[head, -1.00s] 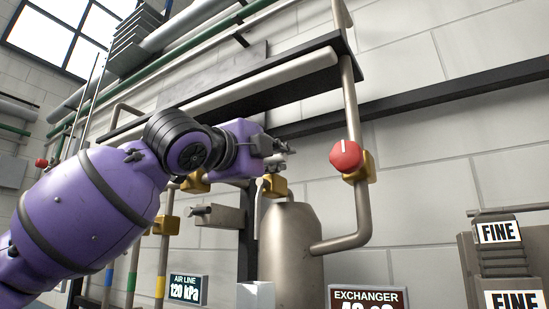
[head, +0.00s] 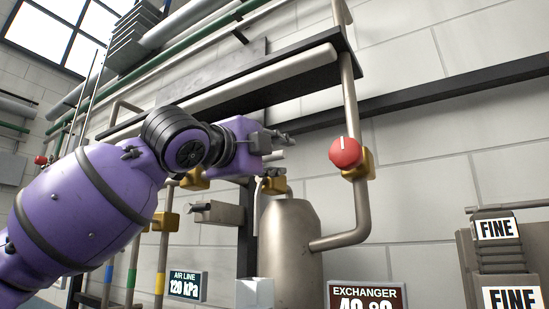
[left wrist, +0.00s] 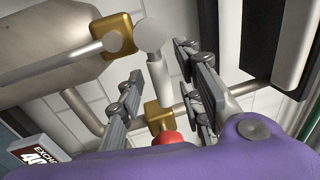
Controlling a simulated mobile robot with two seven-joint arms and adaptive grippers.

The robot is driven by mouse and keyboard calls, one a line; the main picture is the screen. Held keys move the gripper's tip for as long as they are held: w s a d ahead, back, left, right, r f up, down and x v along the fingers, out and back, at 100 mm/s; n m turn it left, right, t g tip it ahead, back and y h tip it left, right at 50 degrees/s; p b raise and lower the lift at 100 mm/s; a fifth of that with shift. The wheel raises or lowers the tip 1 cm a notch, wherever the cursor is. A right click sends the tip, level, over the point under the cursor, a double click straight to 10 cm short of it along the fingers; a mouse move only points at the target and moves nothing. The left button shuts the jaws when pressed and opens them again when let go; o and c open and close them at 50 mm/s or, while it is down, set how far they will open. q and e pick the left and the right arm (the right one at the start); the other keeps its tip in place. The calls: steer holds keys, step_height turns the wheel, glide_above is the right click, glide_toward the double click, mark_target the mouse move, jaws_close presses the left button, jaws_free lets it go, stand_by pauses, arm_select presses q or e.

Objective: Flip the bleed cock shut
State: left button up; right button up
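My left gripper (head: 280,142) is raised in front of the wall, left of the red knob. In the left wrist view its two grey fingers (left wrist: 165,92) are spread apart. A pale grey handle with a round end (left wrist: 152,36) shows between and beyond them; it looks like the bleed cock's lever, and I see no contact. Beside it is a brass valve body (left wrist: 115,34) on a pipe. A brass fitting (head: 274,186) sits above the grey vessel in the head view, just below the gripper. The arm and gripper hide part of this area. My right gripper is not in view.
A red knob (head: 345,152) on a brass body sits on the vertical pipe to the right. The grey vessel (head: 290,240) stands below the gripper. A dark shelf (head: 250,88) with a pipe runs above. The exchanger display (head: 367,295) is low in front.

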arm_select(q)
steer(key=v, duration=1.2)
steer(key=shift+w, duration=0.1)
